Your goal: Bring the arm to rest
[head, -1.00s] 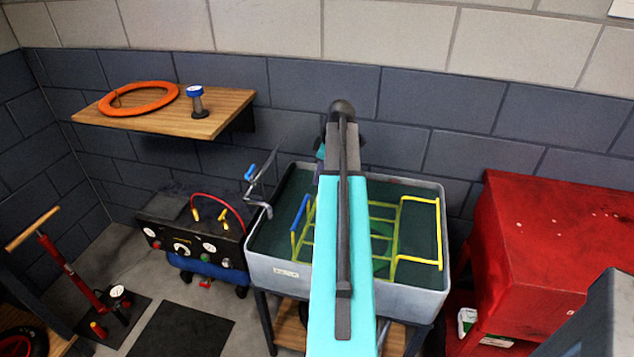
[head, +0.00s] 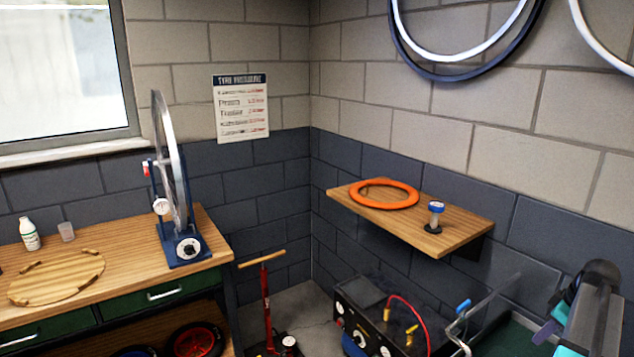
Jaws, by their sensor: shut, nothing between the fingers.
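Part of my arm (head: 592,312), dark grey with teal pieces, shows at the lower right corner of the head view. It stands over the corner of a basin with a dark green inside (head: 508,336). The rest of the arm is cut off by the picture's edge. I cannot make out my gripper's fingers in this view.
Left of the arm stand a black compressor panel (head: 350,318) with a red hose and a grey crank-like rod with a blue tip (head: 463,307). A wall shelf (head: 390,222) holds an orange ring (head: 384,194). A workbench (head: 120,268) with a wheel stand (head: 181,245) is at left.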

